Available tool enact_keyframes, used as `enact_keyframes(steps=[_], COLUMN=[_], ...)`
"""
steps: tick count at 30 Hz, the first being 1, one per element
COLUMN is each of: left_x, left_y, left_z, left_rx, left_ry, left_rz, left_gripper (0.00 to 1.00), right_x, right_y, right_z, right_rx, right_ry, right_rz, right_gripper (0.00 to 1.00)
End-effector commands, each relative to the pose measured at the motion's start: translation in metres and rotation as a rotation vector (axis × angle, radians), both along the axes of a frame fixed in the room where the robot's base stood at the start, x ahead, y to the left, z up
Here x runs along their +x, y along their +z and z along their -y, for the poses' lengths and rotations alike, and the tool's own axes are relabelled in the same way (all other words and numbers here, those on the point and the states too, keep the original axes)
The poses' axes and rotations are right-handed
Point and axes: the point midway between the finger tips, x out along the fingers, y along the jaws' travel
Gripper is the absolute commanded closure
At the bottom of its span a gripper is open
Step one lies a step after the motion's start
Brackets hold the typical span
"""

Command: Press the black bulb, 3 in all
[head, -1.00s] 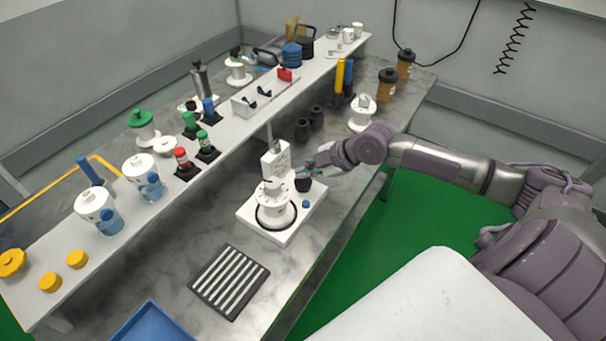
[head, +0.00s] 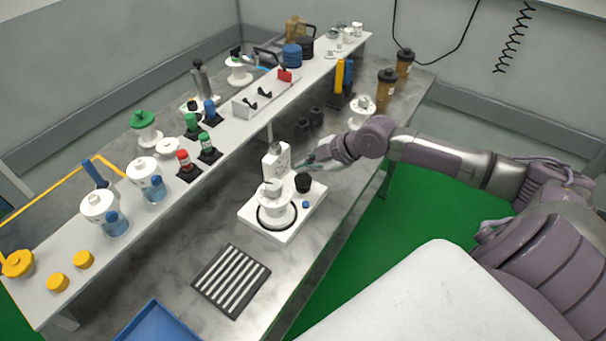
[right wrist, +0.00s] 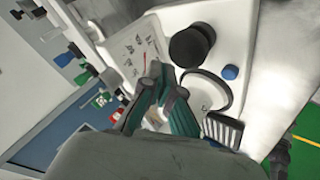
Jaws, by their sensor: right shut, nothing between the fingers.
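The black bulb (head: 303,182) sits upright on the white base (head: 262,228) of a device on the marble counter. The device has a white round canister and an upright dial panel (head: 275,160). In the right wrist view the bulb (right wrist: 191,45) stands near the panel (right wrist: 138,48) and a blue knob (right wrist: 230,72). My right gripper (head: 304,164) is shut and empty, above and behind the bulb and apart from it. In the right wrist view its teal fingertips (right wrist: 168,82) are beside the bulb, not on it. My left gripper is not in view.
A striped black mat (head: 231,281) and a blue tray (head: 157,325) lie in front of the device. A raised shelf (head: 222,138) with bottles and canisters runs along the left. Black cups (head: 303,128) and a white spool-shaped item (head: 361,112) stand behind.

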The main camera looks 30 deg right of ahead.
Motion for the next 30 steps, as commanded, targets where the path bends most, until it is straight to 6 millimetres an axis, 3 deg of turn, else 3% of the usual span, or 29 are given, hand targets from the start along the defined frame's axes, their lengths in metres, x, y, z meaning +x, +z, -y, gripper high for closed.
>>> enact_keyframes(steps=[15,30], left_x=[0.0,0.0], left_y=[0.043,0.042], left_z=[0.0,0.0], left_rx=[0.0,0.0], left_ry=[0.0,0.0], left_rz=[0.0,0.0], left_gripper=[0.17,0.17], right_x=[0.0,0.0], right_y=[0.05,0.049], right_z=[0.0,0.0], right_rx=[0.0,0.0], right_ry=[0.0,0.0], right_rz=[0.0,0.0], right_gripper=[1.0,1.0])
